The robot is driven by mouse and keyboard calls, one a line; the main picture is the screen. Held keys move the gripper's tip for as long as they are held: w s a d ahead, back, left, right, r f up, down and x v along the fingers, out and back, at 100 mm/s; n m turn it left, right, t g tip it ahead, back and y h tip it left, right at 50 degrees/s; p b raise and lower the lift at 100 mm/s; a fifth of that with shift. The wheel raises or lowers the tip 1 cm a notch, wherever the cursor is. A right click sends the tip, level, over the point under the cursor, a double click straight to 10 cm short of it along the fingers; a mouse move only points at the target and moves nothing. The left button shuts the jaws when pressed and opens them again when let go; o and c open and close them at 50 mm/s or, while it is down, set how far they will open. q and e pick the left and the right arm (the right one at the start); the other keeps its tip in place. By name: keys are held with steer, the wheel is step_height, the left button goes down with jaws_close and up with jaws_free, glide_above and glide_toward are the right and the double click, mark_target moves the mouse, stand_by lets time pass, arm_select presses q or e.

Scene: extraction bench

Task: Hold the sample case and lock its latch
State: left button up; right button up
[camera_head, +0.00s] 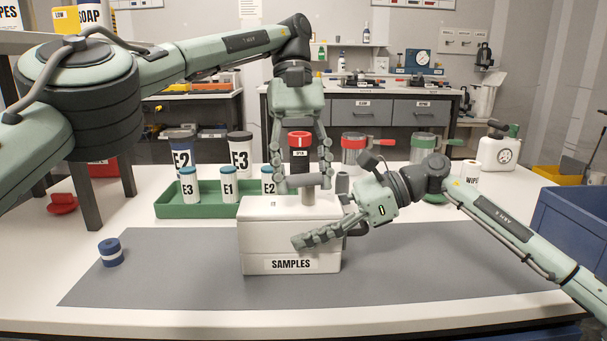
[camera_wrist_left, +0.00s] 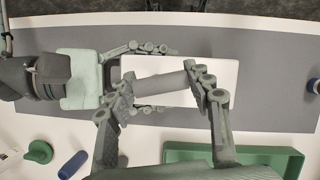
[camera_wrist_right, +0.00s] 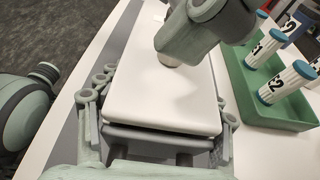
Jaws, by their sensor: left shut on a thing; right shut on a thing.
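The white sample case (camera_head: 262,232), labelled SAMPLES, stands upright on the grey mat. Its lid (camera_wrist_right: 160,88) looks down, with a dark gap under its edge in the right wrist view. My left gripper (camera_head: 304,184) points down above the lid, shut on a grey bar-shaped handle that lies level between its fingers. The handle (camera_wrist_left: 160,87) also shows in the left wrist view. Whether it is the latch, and how it is turned, I cannot tell. My right gripper (camera_head: 322,215) is shut on the case from its right end, one finger along the front, the other along the back.
A green tray (camera_head: 172,211) with several white bottles stands behind the case on the left. A blue-and-white cap-like piece (camera_head: 111,252) lies on the mat (camera_head: 180,270) at left. A blue bin (camera_head: 575,235) stands at the right. The front of the mat is clear.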

arm_select(q)
steer(key=shift+s+d+f+m, duration=0.15)
steer(key=shift+f+m, duration=0.15)
steer(key=shift+m, duration=0.2)
steer(key=shift+w+r+m, duration=0.25)
steer(key=shift+m, duration=0.05)
steer(key=o, duration=1.2)
steer(key=shift+c, duration=0.2)
steer(key=shift+s+f+n, duration=0.15)
steer(key=shift+n, duration=0.25)
